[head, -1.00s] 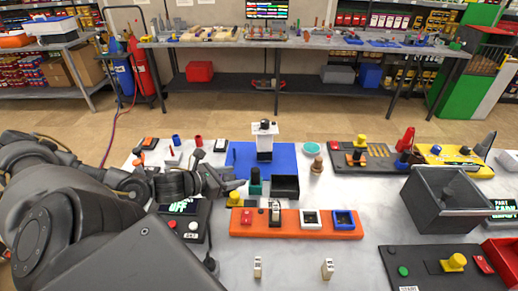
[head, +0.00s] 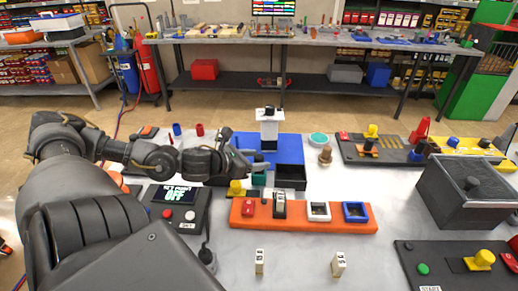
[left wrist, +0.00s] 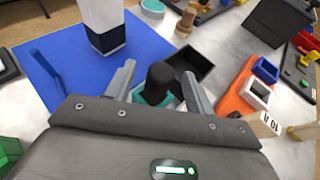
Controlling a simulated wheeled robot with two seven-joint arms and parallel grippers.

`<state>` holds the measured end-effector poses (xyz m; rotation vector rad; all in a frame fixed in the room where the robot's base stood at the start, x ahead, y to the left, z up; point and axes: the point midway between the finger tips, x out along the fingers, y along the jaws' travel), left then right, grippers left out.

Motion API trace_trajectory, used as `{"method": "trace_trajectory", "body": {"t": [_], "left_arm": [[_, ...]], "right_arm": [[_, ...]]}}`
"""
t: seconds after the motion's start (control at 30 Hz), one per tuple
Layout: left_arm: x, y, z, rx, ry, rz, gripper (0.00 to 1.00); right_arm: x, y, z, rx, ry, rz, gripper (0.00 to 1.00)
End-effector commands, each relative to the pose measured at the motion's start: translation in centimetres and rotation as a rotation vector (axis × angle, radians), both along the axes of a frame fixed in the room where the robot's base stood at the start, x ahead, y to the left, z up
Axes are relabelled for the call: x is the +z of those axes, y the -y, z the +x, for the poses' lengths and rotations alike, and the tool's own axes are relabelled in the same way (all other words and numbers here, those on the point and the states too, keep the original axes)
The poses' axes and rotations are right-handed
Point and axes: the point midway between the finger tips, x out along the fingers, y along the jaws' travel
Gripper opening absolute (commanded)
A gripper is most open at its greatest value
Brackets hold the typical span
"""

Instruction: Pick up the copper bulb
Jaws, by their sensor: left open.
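The copper bulb (head: 325,155) is a small tan-brown knob-shaped piece standing upright on the grey table, right of the blue mat. It also shows at the top of the left wrist view (left wrist: 186,22). My left gripper (head: 249,163) is over the front of the blue mat, left of the bulb and apart from it. In the left wrist view its two fingers (left wrist: 158,88) are open, one on each side of a black-knobbed teal piece (left wrist: 160,80). Whether they touch it I cannot tell. My right gripper is not in view.
A white-and-black post (head: 268,130) stands on the blue mat (head: 232,143). A black open tray (head: 291,177) lies in front of the bulb. A teal round dish (head: 318,139) is behind it. An orange switch strip (head: 300,222) lies nearer me. A large dark box (head: 465,195) is at right.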

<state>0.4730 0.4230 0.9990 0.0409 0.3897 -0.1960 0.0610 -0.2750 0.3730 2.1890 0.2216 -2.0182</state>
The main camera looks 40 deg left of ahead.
Motion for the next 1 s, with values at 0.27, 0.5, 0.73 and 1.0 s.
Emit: {"method": "trace_trajectory", "body": {"t": [0.27, 0.5, 0.73, 1.0], "left_arm": [[-0.4, 0.2, 1.8, 0.007, 0.005, -0.004, 0.54], [-1.0, 0.6, 2.9, 0.003, 0.001, -0.002, 0.54], [-1.2, 0.7, 3.0, 0.001, -0.001, -0.002, 0.54], [-1.2, 0.7, 3.0, 0.001, -0.001, -0.002, 0.33]], "right_arm": [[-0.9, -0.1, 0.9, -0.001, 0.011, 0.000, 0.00], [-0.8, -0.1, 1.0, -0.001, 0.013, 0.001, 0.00], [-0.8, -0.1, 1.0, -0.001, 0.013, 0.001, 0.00], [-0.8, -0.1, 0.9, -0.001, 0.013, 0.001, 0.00]]}}
